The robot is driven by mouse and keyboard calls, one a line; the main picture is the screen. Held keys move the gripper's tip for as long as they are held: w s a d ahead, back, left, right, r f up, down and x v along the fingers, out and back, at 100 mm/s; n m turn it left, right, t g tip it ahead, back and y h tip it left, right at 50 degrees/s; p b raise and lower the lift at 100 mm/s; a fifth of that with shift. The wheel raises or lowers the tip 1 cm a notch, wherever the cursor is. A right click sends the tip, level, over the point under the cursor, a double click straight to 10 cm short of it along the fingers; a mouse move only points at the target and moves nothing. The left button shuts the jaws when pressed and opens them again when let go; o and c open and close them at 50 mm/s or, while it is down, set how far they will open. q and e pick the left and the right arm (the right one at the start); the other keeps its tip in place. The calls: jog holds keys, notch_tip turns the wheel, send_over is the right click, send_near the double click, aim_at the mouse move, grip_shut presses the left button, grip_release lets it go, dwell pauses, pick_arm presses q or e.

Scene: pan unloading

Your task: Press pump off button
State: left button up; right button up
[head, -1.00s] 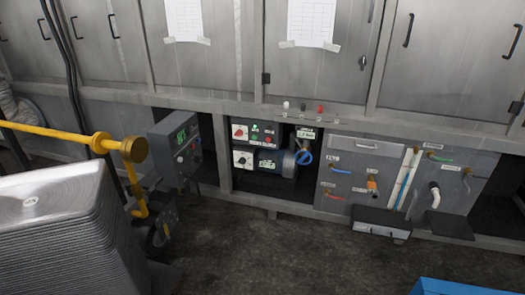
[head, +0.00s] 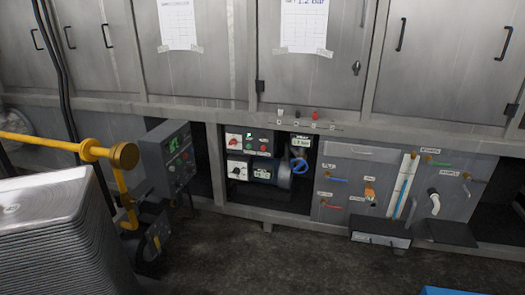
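The pump (head: 270,172) sits in a dark recess low in the metal cabinet. A small panel (head: 250,141) above it carries a red knob (head: 233,140), small green lights or buttons and a red one (head: 263,153); their labels are too small to read. A second switch with a white plate (head: 238,170) sits below. A gauge display (head: 301,142) and a blue hose or handle (head: 299,166) are at the right of the recess. Which button is the pump off button cannot be told. Neither of my grippers is in view.
A grey control box (head: 168,157) on a stand and a yellow pipe (head: 50,142) are at left, beside a stack of metal pans (head: 50,235). Three small buttons, including a red one (head: 315,116), line the ledge.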

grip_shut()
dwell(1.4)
